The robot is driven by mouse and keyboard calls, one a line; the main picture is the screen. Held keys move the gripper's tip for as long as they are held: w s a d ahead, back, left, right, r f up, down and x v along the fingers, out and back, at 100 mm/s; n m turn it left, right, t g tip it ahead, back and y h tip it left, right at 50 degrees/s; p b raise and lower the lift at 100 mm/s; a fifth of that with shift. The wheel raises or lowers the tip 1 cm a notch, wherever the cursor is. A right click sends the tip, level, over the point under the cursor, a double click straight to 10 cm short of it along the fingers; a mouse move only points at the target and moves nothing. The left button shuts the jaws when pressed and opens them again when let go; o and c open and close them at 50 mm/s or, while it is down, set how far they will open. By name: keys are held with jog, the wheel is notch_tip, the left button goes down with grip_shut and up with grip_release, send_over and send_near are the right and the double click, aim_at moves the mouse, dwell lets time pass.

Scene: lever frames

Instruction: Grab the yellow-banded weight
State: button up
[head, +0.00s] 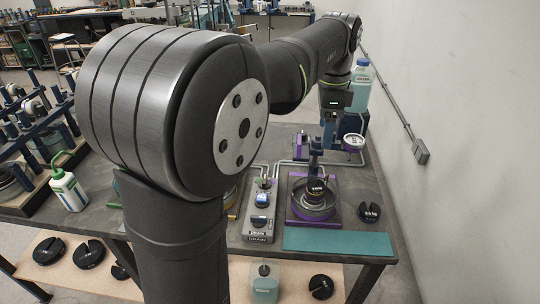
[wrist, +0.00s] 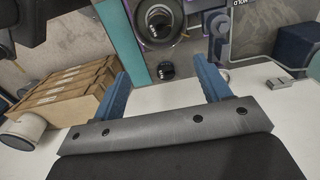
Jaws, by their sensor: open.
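My gripper (wrist: 160,74) is open in the wrist view, with two blue fingers apart and nothing held. In the head view it hangs at the end of my arm (head: 329,135), above the back right of the bench. A black slotted weight with white lettering (head: 369,211) lies on the bench's right side. Another dark weight (head: 317,188) sits in the round pan of a purple stand (head: 298,214). I cannot make out a yellow band on any weight.
Several more black weights, including one at left (head: 46,252), lie on the lower shelf. A grey control box (head: 260,222) stands left of the purple stand, and a teal mat (head: 338,243) lies in front. A bottle (head: 359,88) and the wall (head: 450,120) bound the right.

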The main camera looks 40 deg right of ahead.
notch_tip(320, 180, down, 13)
jog(key=n, duration=1)
jog(key=shift+w+r, duration=0.15)
jog(key=shift+r, duration=0.05)
jog(key=shift+a+f, duration=0.2)
jog(key=shift+f, duration=2.45)
jog(key=c, duration=1.2)
jog(key=shift+r, duration=0.1)
jog(key=shift+c, duration=0.2)
